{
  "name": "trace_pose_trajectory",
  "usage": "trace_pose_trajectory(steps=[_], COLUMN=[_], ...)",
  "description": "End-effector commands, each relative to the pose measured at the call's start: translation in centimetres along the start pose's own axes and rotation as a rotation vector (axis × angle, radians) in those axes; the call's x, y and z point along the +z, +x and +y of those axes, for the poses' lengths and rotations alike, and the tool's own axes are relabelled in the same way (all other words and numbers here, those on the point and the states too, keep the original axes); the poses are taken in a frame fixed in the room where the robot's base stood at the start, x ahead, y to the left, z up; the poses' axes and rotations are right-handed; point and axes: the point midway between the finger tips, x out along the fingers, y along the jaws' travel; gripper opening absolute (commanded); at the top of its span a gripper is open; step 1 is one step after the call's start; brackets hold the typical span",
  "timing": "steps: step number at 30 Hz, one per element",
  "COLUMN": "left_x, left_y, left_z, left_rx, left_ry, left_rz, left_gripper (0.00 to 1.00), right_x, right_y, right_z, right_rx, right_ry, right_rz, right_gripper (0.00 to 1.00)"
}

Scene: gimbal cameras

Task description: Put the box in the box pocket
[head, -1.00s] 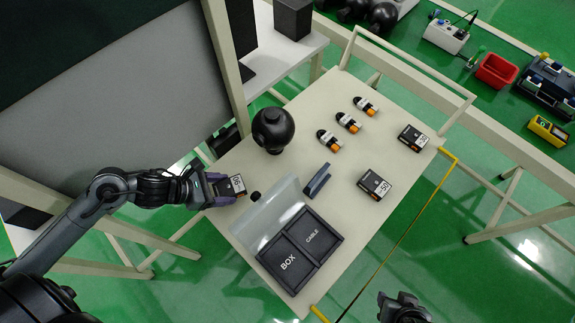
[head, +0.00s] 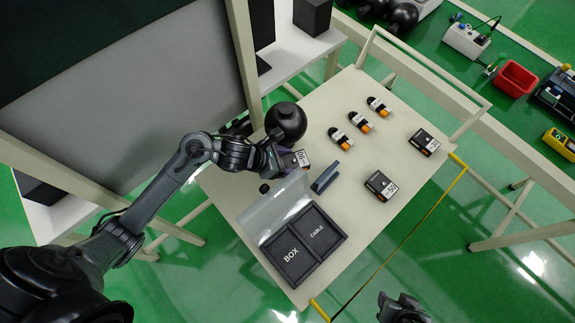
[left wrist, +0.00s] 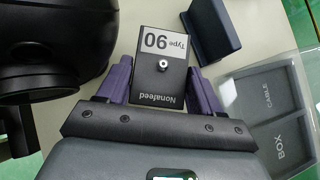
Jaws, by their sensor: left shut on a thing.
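My left gripper (head: 283,159) is shut on a small black box with a white label (head: 301,158) and holds it over the far left part of the table. In the left wrist view the box (left wrist: 162,85) sits between the two purple fingers and reads "Nonafeed Type 90". The black tray has a pocket marked BOX (head: 283,268) and one marked CABLE (head: 329,243); both look empty. The tray's clear lid (head: 264,218) stands open on its left side. The held box is beyond the tray, apart from it. My right gripper (head: 402,306) is at the bottom edge; its fingers are not clear.
A round black object (head: 287,120) stands close to the left gripper. A dark blue holder (head: 325,177) stands between the gripper and the tray. Two more boxes (head: 381,185) (head: 425,142) and several white-and-orange items (head: 361,121) lie on the table (head: 350,210).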

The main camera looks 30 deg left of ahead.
Motion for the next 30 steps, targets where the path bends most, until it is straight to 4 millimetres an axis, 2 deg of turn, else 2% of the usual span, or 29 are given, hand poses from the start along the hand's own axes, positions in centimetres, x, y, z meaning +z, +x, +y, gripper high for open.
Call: trace_pose_trajectory(steps=[9, 24, 25, 29, 30], left_x=[-2.2, -2.8, -2.6, -2.6, -2.6], left_y=[2.3, 2.7, 2.6, 2.6, 2.6], left_z=[0.0, 0.0, 0.0, 0.0, 0.0], left_rx=[-0.001, 0.0, 0.0, 0.0, 0.0], left_ry=[-0.004, 0.0, -0.001, -0.001, -0.001], left_rz=[-0.003, -0.001, -0.001, -0.001, -0.001], left_gripper=[0.25, 0.25, 0.7, 0.9, 0.91], right_x=[0.2, 0.3, 0.3, 0.3, 0.3], right_y=[0.7, 1.2, 1.1, 1.1, 1.1], right_z=[0.0, 0.0, 0.0, 0.0, 0.0], right_rx=[0.0, 0.0, 0.0, 0.0, 0.0], right_ry=[0.0, -0.001, -0.001, -0.001, -0.001], right_rz=[0.001, 0.001, 0.0, 0.0, 0.0], right_gripper=[0.43, 0.43, 0.43, 0.43, 0.43])
